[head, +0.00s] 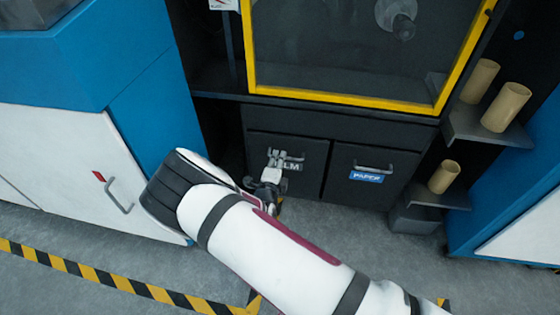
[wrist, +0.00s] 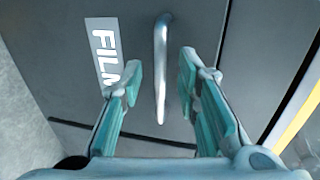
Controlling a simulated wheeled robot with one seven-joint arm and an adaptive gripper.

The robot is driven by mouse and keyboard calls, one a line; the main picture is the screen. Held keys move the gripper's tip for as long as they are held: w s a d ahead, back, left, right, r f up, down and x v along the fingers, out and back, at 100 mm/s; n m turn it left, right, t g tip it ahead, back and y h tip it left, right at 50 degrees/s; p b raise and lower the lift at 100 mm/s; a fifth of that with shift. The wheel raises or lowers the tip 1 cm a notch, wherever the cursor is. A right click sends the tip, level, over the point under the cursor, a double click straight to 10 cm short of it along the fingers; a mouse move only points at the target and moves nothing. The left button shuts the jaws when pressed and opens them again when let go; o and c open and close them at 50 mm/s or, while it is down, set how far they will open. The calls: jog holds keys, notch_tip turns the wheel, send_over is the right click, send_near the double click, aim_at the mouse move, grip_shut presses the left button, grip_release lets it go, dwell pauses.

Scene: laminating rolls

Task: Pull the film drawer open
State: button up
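The film drawer (head: 312,160) is a dark front low in the black cabinet, left of the paper drawer, and it looks shut. Its "FILM" label (wrist: 104,52) shows in the wrist view, left of the bar handle (wrist: 160,60). My gripper (head: 277,160) is at the film drawer's front in the head view and partly covers the label and handle. In the wrist view my gripper (wrist: 160,88) is open, with one teal finger on each side of the handle's lower end. I see gaps between the fingers and the bar.
The paper drawer (head: 370,177) with a blue label is just to the right. A yellow-framed window (head: 340,98) is above. Tan rolls (head: 506,107) stand on side shelves at right. A white cabinet door (head: 75,165) is at left. Grey floor lies in front.

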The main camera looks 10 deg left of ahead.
aim_at(291, 149)
jog(key=shift+b+x, duration=0.4)
jog(key=shift+x, duration=1.15)
grip_shut()
